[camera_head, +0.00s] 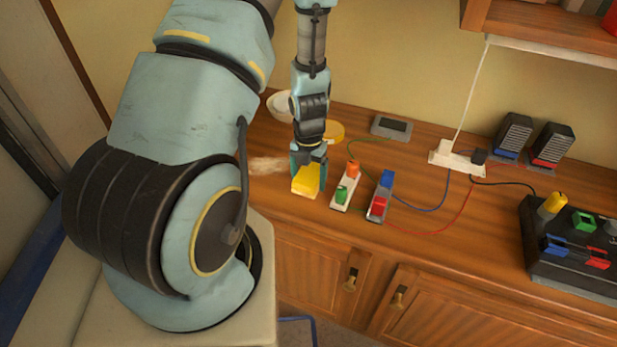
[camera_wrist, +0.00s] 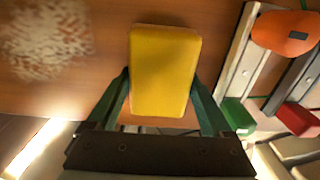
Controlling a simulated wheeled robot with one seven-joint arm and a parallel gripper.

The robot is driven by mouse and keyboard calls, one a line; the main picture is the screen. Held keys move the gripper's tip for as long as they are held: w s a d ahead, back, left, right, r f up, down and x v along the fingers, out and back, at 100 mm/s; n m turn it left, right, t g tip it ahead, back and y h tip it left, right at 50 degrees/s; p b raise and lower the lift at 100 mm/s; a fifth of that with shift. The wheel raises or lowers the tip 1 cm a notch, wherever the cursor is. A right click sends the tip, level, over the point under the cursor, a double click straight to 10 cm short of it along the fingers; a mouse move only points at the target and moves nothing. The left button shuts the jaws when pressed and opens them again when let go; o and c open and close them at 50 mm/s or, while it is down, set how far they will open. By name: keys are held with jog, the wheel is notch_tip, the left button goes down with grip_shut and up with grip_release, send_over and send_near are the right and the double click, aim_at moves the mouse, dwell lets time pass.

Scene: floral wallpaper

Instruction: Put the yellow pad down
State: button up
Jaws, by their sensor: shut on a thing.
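The yellow pad (camera_head: 306,181) is a small block with rounded corners, near the front edge of the wooden counter (camera_head: 420,196). My gripper (camera_head: 308,170) points down and is shut on it. In the wrist view the yellow pad (camera_wrist: 163,70) sits between the two green fingers of my gripper (camera_wrist: 164,100). I cannot tell whether the pad touches the counter or hangs just above it.
A pale smudge (camera_wrist: 45,40) marks the counter left of the pad. Right of it are a white strip (camera_head: 345,190) with orange and green pieces and a grey strip (camera_head: 380,197) with blue and red ones. A dark box (camera_head: 570,265) stands far right.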

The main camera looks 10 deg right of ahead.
aim_at(308, 175)
jog(key=shift+f+b, duration=0.35)
jog(key=shift+f, duration=0.05)
jog(key=o, duration=1.4)
jog(key=shift+s, duration=0.1)
jog(key=shift+c, duration=0.2)
jog(key=shift+r, duration=0.5)
notch_tip(308, 175, up, 11)
jog(key=s+a+r+m, duration=0.2)
jog(key=a+r+m, duration=0.2)
jog(key=m, duration=0.6)
jog(key=s+a+r+m+t, duration=0.1)
jog(key=a+r+m, duration=0.3)
jog(key=m, duration=0.7)
jog(key=s+a+r+m, duration=0.3)
jog(key=a+r+m, duration=0.1)
jog(key=m, duration=0.6)
jog(key=shift+s+a+r+t, duration=0.3)
jog(key=shift+s+r, duration=0.05)
jog(key=shift+r, duration=0.35)
